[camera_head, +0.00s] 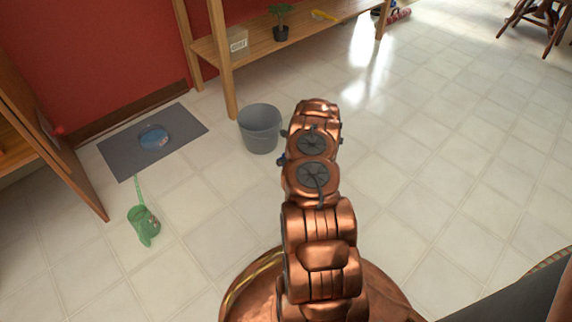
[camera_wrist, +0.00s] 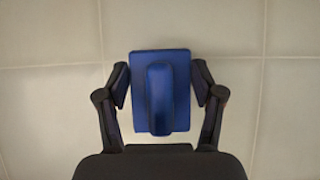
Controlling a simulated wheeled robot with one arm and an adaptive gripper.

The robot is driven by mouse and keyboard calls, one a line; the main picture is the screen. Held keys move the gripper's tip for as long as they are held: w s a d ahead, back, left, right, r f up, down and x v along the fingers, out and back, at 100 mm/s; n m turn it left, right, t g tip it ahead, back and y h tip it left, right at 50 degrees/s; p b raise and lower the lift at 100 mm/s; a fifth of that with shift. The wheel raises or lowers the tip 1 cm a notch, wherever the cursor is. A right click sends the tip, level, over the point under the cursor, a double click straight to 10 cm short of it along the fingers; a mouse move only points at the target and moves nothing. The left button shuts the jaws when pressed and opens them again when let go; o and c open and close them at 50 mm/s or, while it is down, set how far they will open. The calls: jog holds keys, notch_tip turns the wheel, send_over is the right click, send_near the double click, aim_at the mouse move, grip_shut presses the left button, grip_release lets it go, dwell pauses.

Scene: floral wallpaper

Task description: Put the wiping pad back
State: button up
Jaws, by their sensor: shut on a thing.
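The wiping pad (camera_wrist: 180,67) is a blue rectangular block with a raised rounded handle on top. It shows in the wrist view, upright in the picture, above pale floor tiles. My gripper (camera_wrist: 161,84) has its two dark fingers at the left and right sides of the pad and is shut on it. In the head view my copper-coloured arm hides the gripper and most or all of the pad.
A grey mat (camera_head: 117,154) with a blue round object (camera_head: 153,137) lies by the red wall. A grey bucket (camera_head: 260,130) stands beside a wooden shelf (camera_head: 330,30). A green can-like object (camera_head: 143,225) is on the floor, left.

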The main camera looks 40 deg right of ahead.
jog(key=shift+w+d, duration=0.2)
jog(key=shift+a+f+b, duration=0.1)
jog(key=shift+f+b, duration=1)
jog(key=shift+f, duration=0.65)
jog(key=shift+f, duration=0.15)
jog(key=o, duration=1.1)
